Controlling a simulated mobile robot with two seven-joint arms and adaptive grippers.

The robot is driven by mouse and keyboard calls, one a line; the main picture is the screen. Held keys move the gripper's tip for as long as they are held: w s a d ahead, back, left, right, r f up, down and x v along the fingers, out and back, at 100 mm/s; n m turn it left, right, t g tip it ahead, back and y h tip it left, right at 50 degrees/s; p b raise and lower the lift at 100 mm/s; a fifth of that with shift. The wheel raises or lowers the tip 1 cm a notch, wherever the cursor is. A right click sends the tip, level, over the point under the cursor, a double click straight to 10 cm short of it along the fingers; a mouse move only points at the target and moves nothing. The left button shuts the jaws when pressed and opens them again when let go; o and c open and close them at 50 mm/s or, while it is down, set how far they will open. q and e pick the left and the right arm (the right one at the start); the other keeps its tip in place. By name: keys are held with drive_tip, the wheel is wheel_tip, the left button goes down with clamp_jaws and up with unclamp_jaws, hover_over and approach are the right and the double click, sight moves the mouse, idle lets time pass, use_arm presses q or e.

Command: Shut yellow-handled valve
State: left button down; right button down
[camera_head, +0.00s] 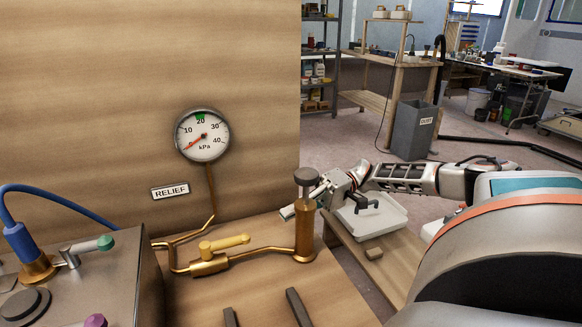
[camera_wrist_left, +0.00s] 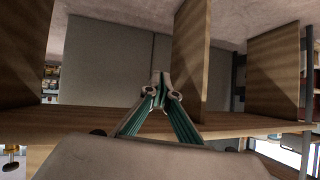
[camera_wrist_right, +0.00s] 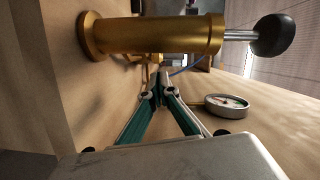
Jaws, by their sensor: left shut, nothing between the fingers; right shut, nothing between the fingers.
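The yellow-handled valve (camera_head: 225,242) sits on brass pipe low on the wooden panel. Its lever lies roughly along the pipe, pointing right. A brass cylinder (camera_head: 305,232) with a grey knob stands upright to its right. My right gripper (camera_head: 288,212) is shut and empty beside the cylinder, partly hidden by it and apart from the valve. The right wrist view shows its closed fingers (camera_wrist_right: 160,82) near the cylinder (camera_wrist_right: 160,35); I cannot make out the yellow lever there. My left gripper (camera_wrist_left: 159,82) is shut and empty, seen only in its wrist view, facing wooden panels.
A round kPa gauge (camera_head: 202,136) is above a RELIEF label (camera_head: 170,191), its red needle low left. A grey box (camera_head: 105,270) with a green-tipped lever (camera_head: 105,243) and a blue hose (camera_head: 50,195) stands at left. A white tray (camera_head: 385,222) lies right of the cylinder.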

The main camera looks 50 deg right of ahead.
drive_tip(key=shift+w+a+f+b, duration=0.2)
drive_tip(key=shift+w+a+b, duration=0.2)
drive_tip(key=shift+w, duration=0.25)
drive_tip(key=shift+w+a+f+b, duration=0.2)
drive_tip(key=shift+w+a+b, duration=0.15)
drive_tip(key=shift+w, duration=0.55)
drive_tip(key=shift+w+r, duration=0.1)
drive_tip(key=shift+r, duration=0.15)
use_arm(q)
drive_tip(key=shift+w+d+r+h, duration=0.35)
drive_tip(key=shift+d+r, duration=0.1)
drive_tip(key=shift+d, duration=0.3)
use_arm(e)
drive_tip(key=shift+a, duration=0.3)
approach(225, 246)
drive_tip(key=w+a, duration=0.1)
drive_tip(key=w, duration=0.1)
drive_tip(key=w+a, duration=0.2)
drive_tip(key=shift+w+a+f, duration=0.15)
drive_tip(key=shift+a, duration=0.1)
use_arm(q)
drive_tip(key=shift+s+f, duration=0.1)
use_arm(e)
drive_tip(key=shift+a, duration=0.15)
